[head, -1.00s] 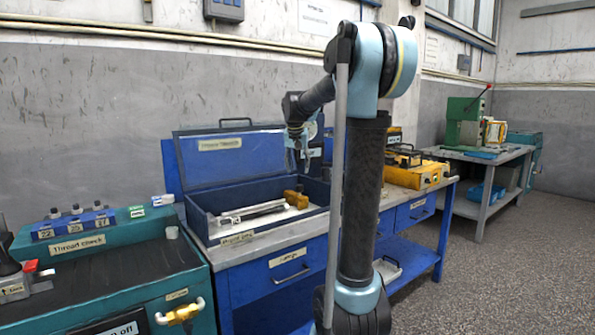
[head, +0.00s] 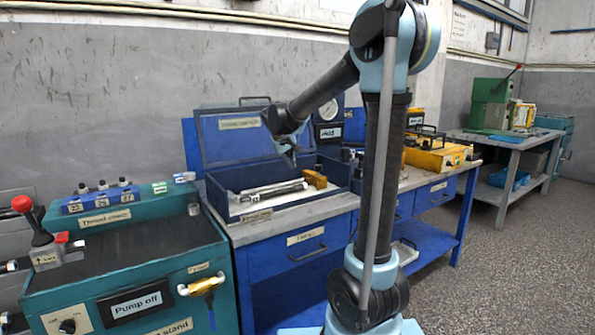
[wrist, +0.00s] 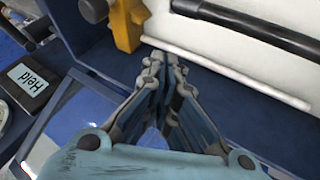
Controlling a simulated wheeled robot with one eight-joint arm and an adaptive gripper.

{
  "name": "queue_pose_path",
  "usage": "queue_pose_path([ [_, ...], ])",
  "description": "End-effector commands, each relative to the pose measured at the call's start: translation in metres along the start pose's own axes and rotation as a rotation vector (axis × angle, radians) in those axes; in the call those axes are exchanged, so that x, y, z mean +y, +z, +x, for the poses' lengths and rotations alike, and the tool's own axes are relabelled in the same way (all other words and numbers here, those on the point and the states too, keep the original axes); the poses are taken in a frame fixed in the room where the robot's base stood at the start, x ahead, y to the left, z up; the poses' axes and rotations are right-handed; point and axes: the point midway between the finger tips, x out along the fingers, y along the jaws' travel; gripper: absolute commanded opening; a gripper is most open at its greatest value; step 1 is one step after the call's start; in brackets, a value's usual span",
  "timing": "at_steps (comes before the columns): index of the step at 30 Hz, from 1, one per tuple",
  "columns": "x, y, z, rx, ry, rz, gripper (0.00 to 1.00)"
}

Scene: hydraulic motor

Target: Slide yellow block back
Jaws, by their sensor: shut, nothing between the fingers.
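A small yellow block (head: 315,179) sits at the right end inside an open blue box (head: 243,209) on the blue workbench. It also shows at the top of the wrist view (wrist: 127,24), partly cut off by the frame edge. My gripper (head: 291,163) hangs above the box, pointing down, a little left of the block in the head view. In the wrist view my gripper (wrist: 165,58) has its fingertips together with nothing between them. They appear just short of the block and apart from it.
A metal rod (head: 275,191) lies in the box left of the block; a dark rod (wrist: 250,27) and pale bar (wrist: 225,73) show in the wrist view. The raised lid (head: 240,140) stands behind. A "Held" sign (head: 328,132) and yellow machine (head: 437,158) are to the right.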

Motion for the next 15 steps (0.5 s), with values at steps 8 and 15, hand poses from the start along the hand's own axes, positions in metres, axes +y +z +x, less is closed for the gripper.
queue_pose_path([
  [8, 0.001, 0.000, 0.040, -0.003, -0.001, 0.005, 0.00],
  [15, 0.001, 0.000, 0.078, -0.002, 0.000, 0.005, 0.00],
])
